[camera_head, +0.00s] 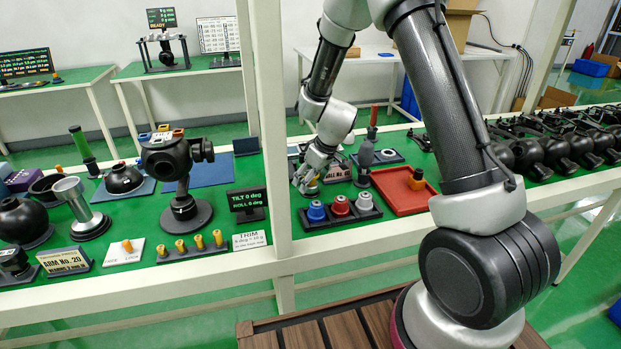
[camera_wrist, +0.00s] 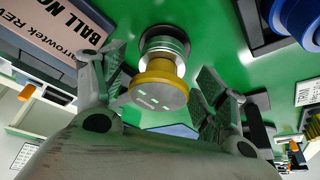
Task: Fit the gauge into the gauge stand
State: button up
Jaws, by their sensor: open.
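A silver cylinder with a yellow-brass knob (camera_wrist: 160,88), which looks like the gauge, stands between my fingers in the wrist view. Its far end meets a dark round base (camera_wrist: 165,33) on the green top. My gripper (camera_wrist: 163,78) is open around it, with a gap visible on the right; contact on the left is unclear. In the head view my gripper (camera_head: 306,181) is low over the bench, left of the ball label, and mostly hides the piece. I cannot tell for certain which item is the gauge stand; a dark square plate (camera_head: 386,156) lies behind to the right.
A dark tray (camera_head: 340,222) with blue, red and blue-grey knobs is in front of my gripper. A red tray (camera_head: 404,196) is to the right. A ball label (camera_head: 338,173) and a grey upright piece (camera_head: 365,160) stand close by. A white post (camera_head: 268,110) is left.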

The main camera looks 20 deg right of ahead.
jog(key=v, duration=1.2)
jog(key=s+d+m+g, duration=0.1)
jog(key=s+m+g, duration=0.2)
jog(key=s, duration=0.4)
jog(key=s+d+r+m+t+h, duration=0.1)
jog(key=s+d+r+m, duration=0.1)
jog(key=s+d+r, duration=0.3)
jog(key=s+d+r+m+t+h, duration=0.1)
jog(key=s+d+r, duration=0.5)
jog(key=s+r, duration=0.6)
jog(key=s+t, duration=0.1)
jog(key=s, duration=0.5)
jog(key=shift+m+t+h, duration=0.3)
jog(key=shift+m, duration=0.1)
